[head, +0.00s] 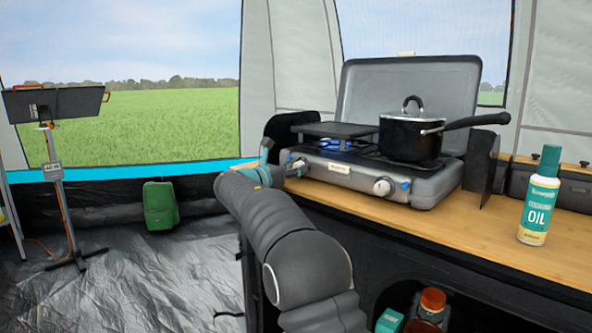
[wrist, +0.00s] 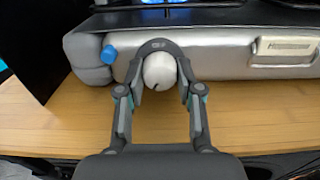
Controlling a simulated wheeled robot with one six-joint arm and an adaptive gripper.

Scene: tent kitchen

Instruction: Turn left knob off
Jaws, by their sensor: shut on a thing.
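The camping stove (head: 345,176) stands on the wooden counter with its lid raised. A blue flame (head: 338,144) burns at its left burner, and blue also shows at the top edge of the wrist view. The left knob (wrist: 160,73) is white with a dark mark near its lower edge; in the head view (head: 299,166) it is partly hidden by my gripper. My gripper (wrist: 158,47) is shut on the left knob, with its fingers around it. The right knob (head: 384,187) is free.
A black pot (head: 405,137) with a lid sits on the right burner, its handle pointing right. An oil bottle (head: 540,196) stands on the counter (head: 480,225) at right. A dark side panel (wrist: 38,45) stands close at left of the stove.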

